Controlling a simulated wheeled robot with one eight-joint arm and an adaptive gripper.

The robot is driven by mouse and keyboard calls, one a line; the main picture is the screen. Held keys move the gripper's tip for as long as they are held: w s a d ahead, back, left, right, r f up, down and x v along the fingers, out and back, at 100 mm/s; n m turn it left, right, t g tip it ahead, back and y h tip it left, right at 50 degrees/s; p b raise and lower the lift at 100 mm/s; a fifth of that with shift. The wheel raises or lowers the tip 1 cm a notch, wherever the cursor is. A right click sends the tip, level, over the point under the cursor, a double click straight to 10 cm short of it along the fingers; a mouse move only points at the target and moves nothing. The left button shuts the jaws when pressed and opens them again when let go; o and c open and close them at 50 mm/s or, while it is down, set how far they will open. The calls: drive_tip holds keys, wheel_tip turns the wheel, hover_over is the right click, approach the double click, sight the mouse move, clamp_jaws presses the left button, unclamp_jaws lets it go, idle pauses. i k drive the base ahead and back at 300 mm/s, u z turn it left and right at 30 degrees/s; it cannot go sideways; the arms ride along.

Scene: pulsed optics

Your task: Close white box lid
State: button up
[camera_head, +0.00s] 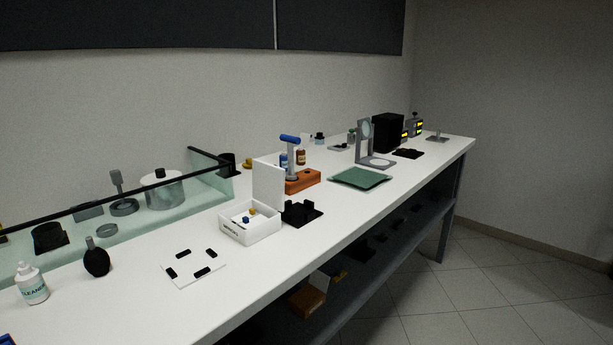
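The white box (249,234) stands on the white bench, left of the picture's middle. Its lid (268,186) is open and stands upright along the box's right-hand side. A few small blue and yellow pieces lie inside the box. My gripper is not in view.
A white plate with black pads (192,267) lies in front of the box. A black holder (301,213) and an orange block (303,181) stand close behind the lid. A glass-walled enclosure (219,189) is to the left. A green mat (360,178) lies farther right.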

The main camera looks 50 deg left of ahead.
sight(268, 180)
drive_tip(key=i, duration=2.65)
drive_tip(key=u, duration=4.3)
drive_tip(key=i, duration=0.6)
drive_tip(key=u, duration=0.1)
